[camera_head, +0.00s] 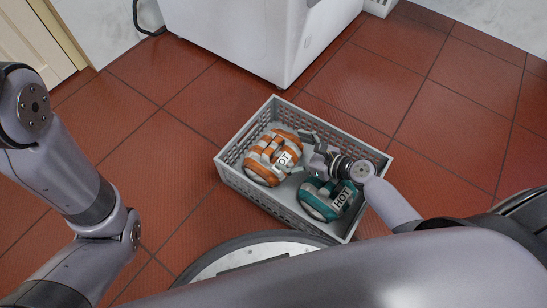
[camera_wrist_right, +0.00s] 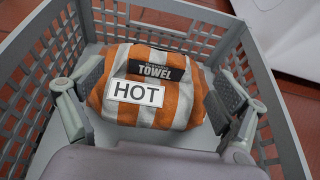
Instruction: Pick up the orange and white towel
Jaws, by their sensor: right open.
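The orange and white towel (camera_head: 264,170) lies rolled or folded in the left part of a grey basket (camera_head: 229,171), bearing a HOT label. In the right wrist view the towel (camera_wrist_right: 183,95) sits between the two open fingers of my right gripper (camera_wrist_right: 156,92), with a dark pad close to each side; I cannot tell whether they touch it. In the head view my right gripper (camera_head: 300,152) reaches into the basket from the right, beside the towel. My left arm shows at the left, but its gripper is out of view.
A teal and white towel (camera_head: 318,200), also labelled HOT, lies in the basket's right part, close to my right wrist. The perforated basket walls surround both towels. A white appliance (camera_head: 245,32) stands behind. Red tiled floor (camera_head: 150,120) is clear left of the basket.

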